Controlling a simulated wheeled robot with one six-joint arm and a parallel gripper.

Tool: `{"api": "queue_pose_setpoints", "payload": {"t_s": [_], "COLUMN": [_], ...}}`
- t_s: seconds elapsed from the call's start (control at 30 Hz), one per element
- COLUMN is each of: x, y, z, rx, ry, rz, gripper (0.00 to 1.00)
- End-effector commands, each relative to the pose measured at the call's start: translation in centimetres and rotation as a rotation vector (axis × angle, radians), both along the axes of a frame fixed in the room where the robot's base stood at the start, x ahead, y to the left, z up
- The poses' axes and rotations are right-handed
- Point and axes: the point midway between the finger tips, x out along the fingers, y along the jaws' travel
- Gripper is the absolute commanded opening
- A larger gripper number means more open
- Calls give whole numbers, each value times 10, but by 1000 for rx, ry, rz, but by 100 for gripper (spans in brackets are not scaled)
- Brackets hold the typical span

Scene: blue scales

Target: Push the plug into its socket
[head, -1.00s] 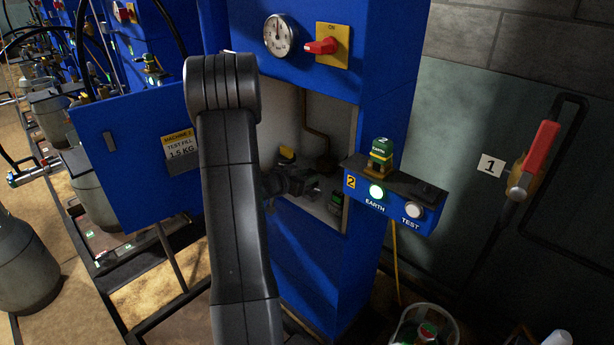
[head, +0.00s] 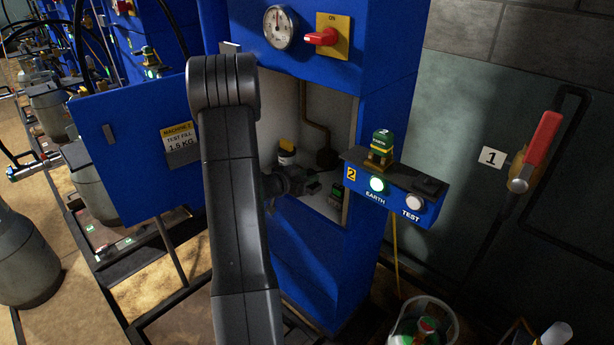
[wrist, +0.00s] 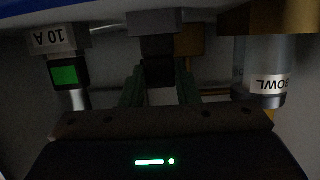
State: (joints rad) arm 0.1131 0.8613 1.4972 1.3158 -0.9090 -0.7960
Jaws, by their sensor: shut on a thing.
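In the wrist view my gripper (wrist: 159,88) has its two green fingers closed on a small dark block, which I take to be the plug (wrist: 158,72). The block lies directly against a grey block (wrist: 165,22), possibly the socket; I cannot tell whether they are joined or only touching. In the head view my gripper (head: 289,181) is inside the open blue cabinet (head: 388,70), partly behind my arm. The plug cannot be made out there.
The cabinet door (head: 120,170) hangs open at left. A blue box with EARTH and TEST lamps (head: 395,197) juts out at right.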

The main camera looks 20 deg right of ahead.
Motion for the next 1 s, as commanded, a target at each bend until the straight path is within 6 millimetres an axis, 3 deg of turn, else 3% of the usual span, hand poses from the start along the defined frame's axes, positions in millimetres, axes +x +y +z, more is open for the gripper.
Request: {"api": "queue_pose_setpoints", "payload": {"t_s": [0.97, 1.0], "x": [0, 0], "y": [0, 0], "z": [-11, -10], "rx": [1, 1], "ry": [1, 1], "rz": [0, 0], "gripper": [6, 34]}}
